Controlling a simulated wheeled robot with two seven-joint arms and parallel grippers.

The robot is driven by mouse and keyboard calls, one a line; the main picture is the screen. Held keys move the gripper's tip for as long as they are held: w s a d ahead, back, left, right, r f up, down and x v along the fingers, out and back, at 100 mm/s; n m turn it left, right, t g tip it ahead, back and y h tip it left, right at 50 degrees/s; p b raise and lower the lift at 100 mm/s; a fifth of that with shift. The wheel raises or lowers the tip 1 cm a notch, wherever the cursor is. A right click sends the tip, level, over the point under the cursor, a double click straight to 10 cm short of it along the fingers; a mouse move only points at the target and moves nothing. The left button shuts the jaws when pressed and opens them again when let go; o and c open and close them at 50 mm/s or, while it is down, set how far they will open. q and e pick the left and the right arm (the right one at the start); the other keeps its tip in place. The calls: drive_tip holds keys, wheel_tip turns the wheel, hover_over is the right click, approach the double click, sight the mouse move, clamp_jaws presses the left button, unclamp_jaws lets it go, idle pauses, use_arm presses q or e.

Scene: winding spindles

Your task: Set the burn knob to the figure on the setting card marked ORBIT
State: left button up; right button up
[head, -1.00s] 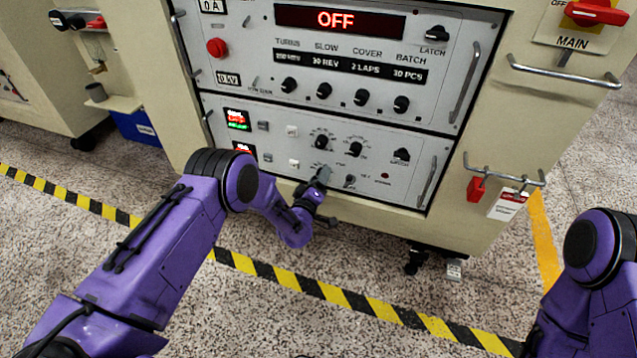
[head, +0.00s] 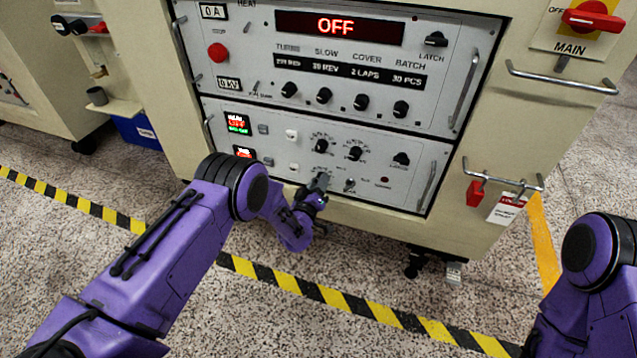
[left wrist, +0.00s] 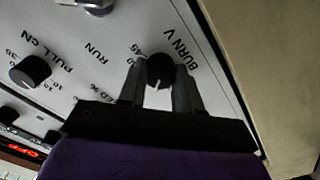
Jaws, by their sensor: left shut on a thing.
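The burn knob (left wrist: 160,70) is a round black knob with a pale pointer line, beside the print "BURN V" in the left wrist view. My left gripper (head: 321,181) has its two grey fingers on either side of the knob, shut on it. In the head view the gripper hides this knob, at the bottom row of the lower panel (head: 410,185). The knob's scale is mostly covered by the fingers. I cannot make out a card marked ORBIT. A white card with a red top (head: 507,207) hangs at the right, its print too small to read. My right gripper is out of view.
Two black knobs (head: 355,153) sit above the gripper and a small toggle (head: 349,185) is just right of it. The upper panel display (head: 338,26) reads OFF. A red tag (head: 475,192) hangs from a rail. Striped tape (head: 285,281) crosses the open floor.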

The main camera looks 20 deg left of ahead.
use_arm(q)
drive_tip(key=shift+m, duration=1.4)
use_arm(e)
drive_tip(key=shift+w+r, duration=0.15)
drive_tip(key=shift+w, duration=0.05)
use_arm(q)
drive_tip(key=o, duration=1)
drive_tip(key=shift+o, duration=0.2)
drive_tip(key=shift+s, duration=0.1)
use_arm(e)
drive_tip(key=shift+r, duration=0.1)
use_arm(q)
drive_tip(key=s+p, duration=0.4)
drive_tip(key=s, duration=0.6)
drive_tip(key=shift+s+a+p, duration=0.25)
drive_tip(key=shift+p, duration=0.05)
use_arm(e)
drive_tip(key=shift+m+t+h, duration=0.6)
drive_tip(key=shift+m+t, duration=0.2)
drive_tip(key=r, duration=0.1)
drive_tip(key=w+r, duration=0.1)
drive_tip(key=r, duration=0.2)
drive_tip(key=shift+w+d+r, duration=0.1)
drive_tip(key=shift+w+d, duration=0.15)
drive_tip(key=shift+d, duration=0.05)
